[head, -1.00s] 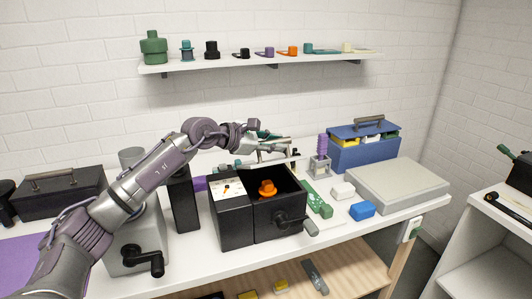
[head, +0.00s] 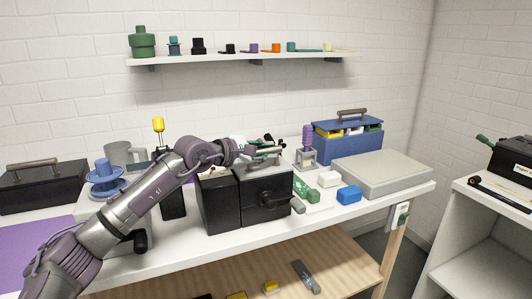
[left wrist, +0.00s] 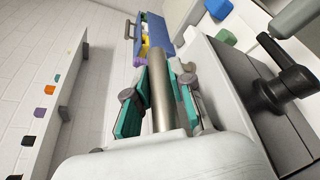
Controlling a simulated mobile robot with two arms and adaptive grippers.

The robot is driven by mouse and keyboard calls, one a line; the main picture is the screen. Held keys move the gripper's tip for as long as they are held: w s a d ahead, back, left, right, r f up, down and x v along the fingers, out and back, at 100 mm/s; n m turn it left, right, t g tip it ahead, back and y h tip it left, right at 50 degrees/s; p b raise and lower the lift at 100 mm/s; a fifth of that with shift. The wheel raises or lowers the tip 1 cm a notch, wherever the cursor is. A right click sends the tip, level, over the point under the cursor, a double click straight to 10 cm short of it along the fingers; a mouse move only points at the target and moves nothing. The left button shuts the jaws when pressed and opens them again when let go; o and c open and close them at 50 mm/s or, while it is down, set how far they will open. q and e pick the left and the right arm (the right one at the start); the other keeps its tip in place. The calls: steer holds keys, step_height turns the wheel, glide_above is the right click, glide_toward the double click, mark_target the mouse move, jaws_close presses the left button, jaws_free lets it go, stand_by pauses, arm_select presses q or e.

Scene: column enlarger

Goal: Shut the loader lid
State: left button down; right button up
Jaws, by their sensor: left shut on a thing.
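The loader (head: 265,195) is a black box with a crank on its front, standing on the white bench. Its grey lid (head: 262,169) lies over the top, down on the box or very close to it; I cannot tell if a thin gap is left. The inside is hidden. My left gripper (head: 272,152) is above the lid, shut on the lid's bar handle. In the left wrist view, the gripper's teal pads (left wrist: 160,100) sit on both sides of the grey round handle (left wrist: 163,105). My right gripper is not in view.
A black box (head: 217,203) adjoins the loader on the left. The crank (head: 275,200) sticks out in front. A green part (head: 308,192), a blue block (head: 349,195) and a flat grey case (head: 382,173) are to the right. A blue toolbox (head: 345,145) stands behind.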

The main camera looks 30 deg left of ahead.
arm_select(q)
steer(key=c, duration=1)
jaws_free()
steer(key=shift+f, duration=0.1)
steer(key=shift+a, duration=0.1)
steer(key=v, duration=1.1)
steer(key=shift+s+a, duration=0.1)
steer(key=shift+s, duration=0.35)
